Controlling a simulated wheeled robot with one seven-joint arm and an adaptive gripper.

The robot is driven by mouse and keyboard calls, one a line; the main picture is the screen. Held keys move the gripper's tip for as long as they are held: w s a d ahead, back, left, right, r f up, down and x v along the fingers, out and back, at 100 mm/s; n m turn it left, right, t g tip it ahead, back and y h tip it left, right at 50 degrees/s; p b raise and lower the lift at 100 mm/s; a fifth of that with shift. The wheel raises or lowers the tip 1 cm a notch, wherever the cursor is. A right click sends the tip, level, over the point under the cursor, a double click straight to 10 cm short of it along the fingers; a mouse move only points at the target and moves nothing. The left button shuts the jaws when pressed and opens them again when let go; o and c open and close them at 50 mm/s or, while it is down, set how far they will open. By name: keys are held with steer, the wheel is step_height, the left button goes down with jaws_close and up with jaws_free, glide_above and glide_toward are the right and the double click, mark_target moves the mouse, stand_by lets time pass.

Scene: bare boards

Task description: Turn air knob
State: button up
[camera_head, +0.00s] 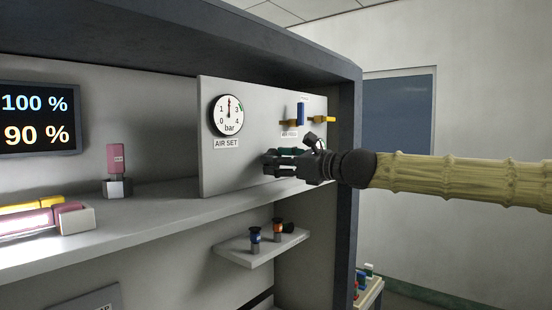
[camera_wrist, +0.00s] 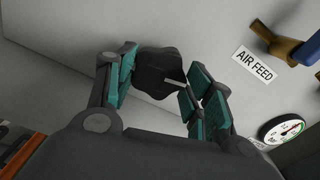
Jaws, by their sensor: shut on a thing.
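The dark, lobed air knob (camera_wrist: 158,70) with a white pointer line sits on the grey panel (camera_head: 222,172), between the teal finger pads of my gripper (camera_wrist: 162,78) in the wrist view. My gripper (camera_head: 270,162) is shut on it. In the head view the gripper reaches in from the right and hides the knob. The round bar gauge (camera_head: 228,115) is above and left of the gripper, over the label AIR SET (camera_head: 226,143). Its needle points about straight up, and a green mark lies near the 3.
A blue-handled brass valve (camera_head: 301,113) is on the panel above my gripper, by an AIR FEED label (camera_wrist: 254,65). A small shelf (camera_head: 262,250) with two small fittings is below. A display (camera_head: 36,119) and a pink block (camera_head: 115,158) stand left.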

steer(key=o, duration=0.6)
steer(key=shift+r+m, duration=0.1)
steer(key=shift+m, duration=0.4)
steer(key=o, duration=0.4)
steer(key=shift+p+v, duration=0.35)
steer(key=shift+v, duration=2.75)
